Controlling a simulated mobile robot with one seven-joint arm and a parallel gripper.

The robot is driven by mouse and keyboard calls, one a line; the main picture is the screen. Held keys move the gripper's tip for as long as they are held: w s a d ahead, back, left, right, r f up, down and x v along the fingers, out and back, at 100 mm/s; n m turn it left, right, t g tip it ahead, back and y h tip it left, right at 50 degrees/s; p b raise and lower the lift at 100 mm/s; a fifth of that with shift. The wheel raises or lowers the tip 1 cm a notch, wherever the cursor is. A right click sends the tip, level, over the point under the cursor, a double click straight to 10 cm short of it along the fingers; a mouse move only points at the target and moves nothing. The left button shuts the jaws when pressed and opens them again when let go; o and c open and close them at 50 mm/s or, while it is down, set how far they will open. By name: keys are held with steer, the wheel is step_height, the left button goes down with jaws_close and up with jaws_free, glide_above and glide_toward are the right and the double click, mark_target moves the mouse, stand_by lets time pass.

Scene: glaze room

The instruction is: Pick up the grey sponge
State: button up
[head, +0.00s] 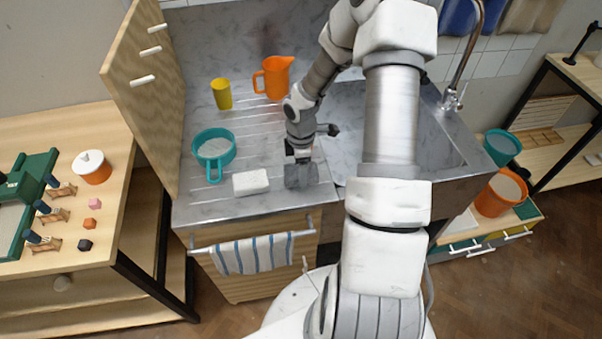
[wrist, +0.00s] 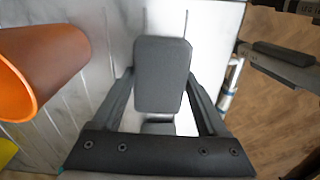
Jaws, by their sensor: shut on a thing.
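The grey sponge (head: 299,177) is near the front edge of the grey counter (head: 215,207) in the head view. It is a dark grey block, and it also shows in the wrist view (wrist: 162,75) between the two fingers. My gripper (head: 298,158) is above it, pointing down, and is shut on it; its fingers also frame the sponge in the wrist view (wrist: 160,103). Whether the sponge touches the counter or is slightly above it I cannot tell.
A white block (head: 250,182) lies just left of the sponge. A teal pan (head: 214,150), yellow cup (head: 221,93) and orange jug (head: 274,78) stand farther back. The sink tap (head: 452,97) is at right; an open cupboard door (head: 147,90) stands at left.

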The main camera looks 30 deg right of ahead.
steer(key=shift+c, duration=0.7)
step_height(320, 180, up, 10)
steer(key=shift+r+p, duration=0.1)
steer(key=shift+p, duration=0.25)
steer(key=o, duration=0.8)
steer(key=c, duration=0.7)
steer(key=shift+o, duration=0.2)
